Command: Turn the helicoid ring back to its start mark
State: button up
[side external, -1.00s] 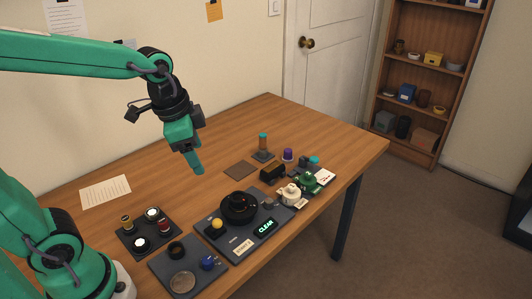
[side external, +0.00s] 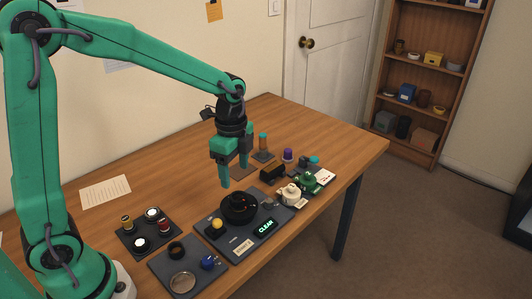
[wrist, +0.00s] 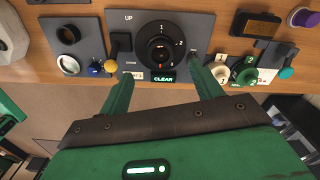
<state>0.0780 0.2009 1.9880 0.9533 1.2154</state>
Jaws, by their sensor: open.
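The helicoid ring (side external: 239,209) is a round black ring on a dark grey panel (side external: 240,233). In the wrist view the ring (wrist: 160,43) lies flat, with small white numerals around its dark centre; a start mark cannot be made out. A display (side external: 265,226) on the panel reads CLEAR in green. My gripper (side external: 238,178) is above and behind the ring in the side view. In the wrist view my gripper (wrist: 164,76) is open and empty, its two green fingers apart and pointing towards the panel, not touching the ring.
A yellow knob (side external: 217,223) stands on the panel left of the ring. A tray (side external: 190,281) with a black ring and a blue part lies left. White (side external: 291,194) and green (side external: 309,183) knobs and a dark block (side external: 272,173) stand right.

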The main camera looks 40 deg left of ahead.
aim_at(237, 196)
jog(key=shift+f, duration=0.15)
jog(key=shift+f, duration=3.75)
jog(key=c, duration=1)
